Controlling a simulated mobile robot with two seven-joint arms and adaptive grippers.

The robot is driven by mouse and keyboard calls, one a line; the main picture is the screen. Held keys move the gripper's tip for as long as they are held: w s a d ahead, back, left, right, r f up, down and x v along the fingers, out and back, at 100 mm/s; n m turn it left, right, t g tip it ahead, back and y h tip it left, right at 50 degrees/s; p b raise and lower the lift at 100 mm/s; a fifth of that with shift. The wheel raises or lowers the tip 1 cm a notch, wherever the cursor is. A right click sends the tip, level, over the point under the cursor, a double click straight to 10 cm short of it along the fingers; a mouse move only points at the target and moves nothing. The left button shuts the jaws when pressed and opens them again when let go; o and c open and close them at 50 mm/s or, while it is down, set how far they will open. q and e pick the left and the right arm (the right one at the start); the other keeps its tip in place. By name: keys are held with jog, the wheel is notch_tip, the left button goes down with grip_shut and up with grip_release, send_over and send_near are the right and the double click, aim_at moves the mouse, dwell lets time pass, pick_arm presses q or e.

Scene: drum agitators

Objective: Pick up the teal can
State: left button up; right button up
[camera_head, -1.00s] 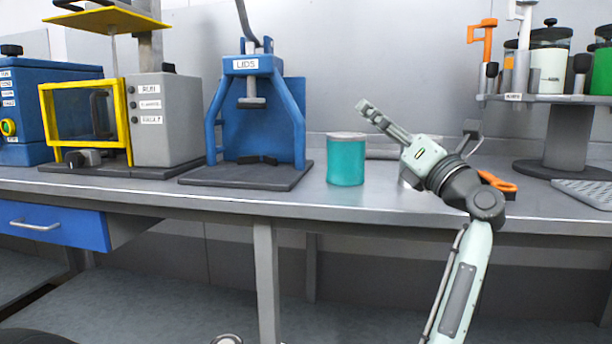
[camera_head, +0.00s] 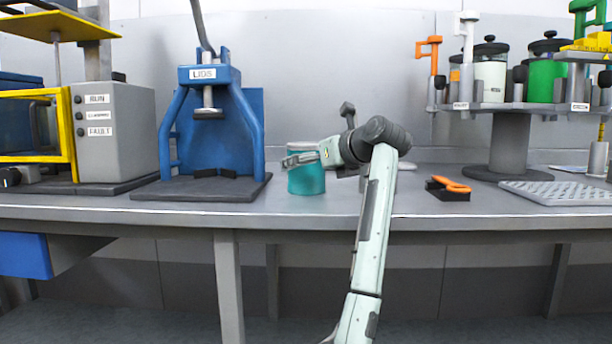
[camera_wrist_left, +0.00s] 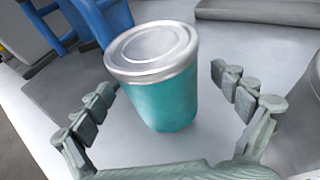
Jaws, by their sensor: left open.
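The teal can (camera_head: 306,183) with a silver lid stands upright on the grey bench, right of the blue press. In the left wrist view the can (camera_wrist_left: 165,105) is between the two fingers, with gaps on both sides. My left gripper (camera_head: 298,159) is open and level with the can's upper part. One finger crosses in front of the can in the head view and hides part of it. The left gripper's fingers (camera_wrist_left: 166,88) flank the can in the wrist view. My right gripper is not in view.
The blue press (camera_head: 210,130) labelled LIDS stands left of the can. A grey machine with a yellow frame (camera_head: 68,125) is farther left. An orange-handled tool (camera_head: 450,187) lies to the right. A stand (camera_head: 510,135) with jars and a perforated tray (camera_head: 560,192) are farther right.

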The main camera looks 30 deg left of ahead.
pick_arm(q)
jog(key=shift+a, duration=0.1)
jog(key=shift+c, duration=0.2)
jog(key=c, duration=1.4)
jog(key=shift+c, duration=1)
jog(key=shift+r, duration=0.1)
